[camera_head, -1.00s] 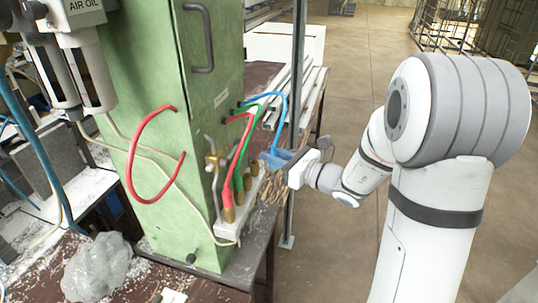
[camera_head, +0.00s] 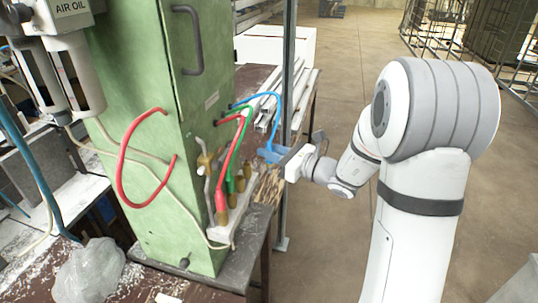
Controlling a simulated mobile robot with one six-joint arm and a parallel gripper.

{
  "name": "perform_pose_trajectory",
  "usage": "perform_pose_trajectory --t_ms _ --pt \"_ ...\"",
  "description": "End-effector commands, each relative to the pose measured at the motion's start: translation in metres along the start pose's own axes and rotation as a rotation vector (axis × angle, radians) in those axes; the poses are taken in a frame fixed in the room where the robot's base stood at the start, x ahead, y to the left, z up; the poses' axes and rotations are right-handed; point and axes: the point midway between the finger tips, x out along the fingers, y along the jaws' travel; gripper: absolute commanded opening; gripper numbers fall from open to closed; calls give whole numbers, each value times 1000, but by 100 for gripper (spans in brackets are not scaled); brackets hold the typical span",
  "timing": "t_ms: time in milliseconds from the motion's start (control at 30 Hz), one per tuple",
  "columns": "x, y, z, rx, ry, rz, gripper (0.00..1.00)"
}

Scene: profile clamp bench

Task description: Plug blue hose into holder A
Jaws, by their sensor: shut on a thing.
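My gripper (camera_head: 272,154) is shut on the end of the blue hose (camera_head: 277,98). The hose arches out of the green cabinet and drops down to the jaws. The grip hides the hose's plug end. The holders are brass fittings on a white block (camera_head: 222,234) at the cabinet's foot, left of my gripper. A red hose (camera_head: 231,160) ends in the front fitting and a green hose (camera_head: 230,182) in one behind it. A bare brass fitting (camera_head: 247,167) stands at the rear of the row, close left of my gripper. I cannot read which holder is A.
A brass valve (camera_head: 206,160) rises beside the front fitting. A metal post (camera_head: 288,90) stands behind my gripper. A crumpled clear plastic bag (camera_head: 90,270) lies at the lower left.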

Motion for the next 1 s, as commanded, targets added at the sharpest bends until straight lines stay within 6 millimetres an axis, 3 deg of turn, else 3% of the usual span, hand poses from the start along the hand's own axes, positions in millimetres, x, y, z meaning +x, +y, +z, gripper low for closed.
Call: perform_pose_trajectory --t_ms 1000 --pt "19 -59 -3 0 0 0 0"
